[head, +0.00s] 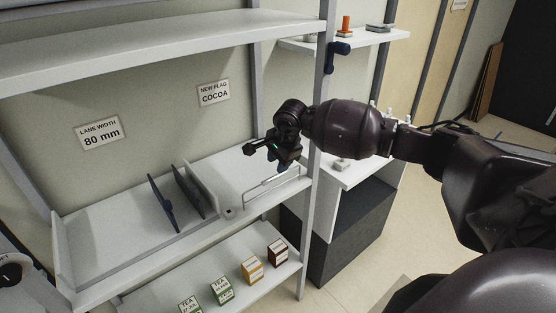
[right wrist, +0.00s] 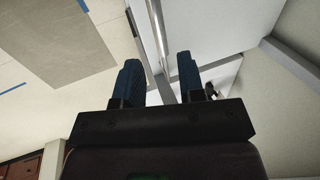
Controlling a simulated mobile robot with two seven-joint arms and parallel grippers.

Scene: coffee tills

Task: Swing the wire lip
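The wire lip (head: 272,187) is a thin, pale wire frame along the front edge of the middle shelf (head: 110,240), at its right end. My right gripper (head: 284,166) is above and just behind the lip, beside the shelf's right post. In the right wrist view its two blue fingers (right wrist: 158,68) are apart with a clear gap between them. A pale, thin bar (right wrist: 157,30) runs beyond that gap; I cannot tell whether it is the lip or a shelf edge. I see no contact between fingers and wire. My left gripper is not in view.
Two dark upright dividers (head: 162,203) stand on the middle shelf. Several small boxes, including a yellow one (head: 252,269), stand on the lower shelf. The right post (head: 312,215) is close to my right gripper. A white counter (head: 352,172) is to the right.

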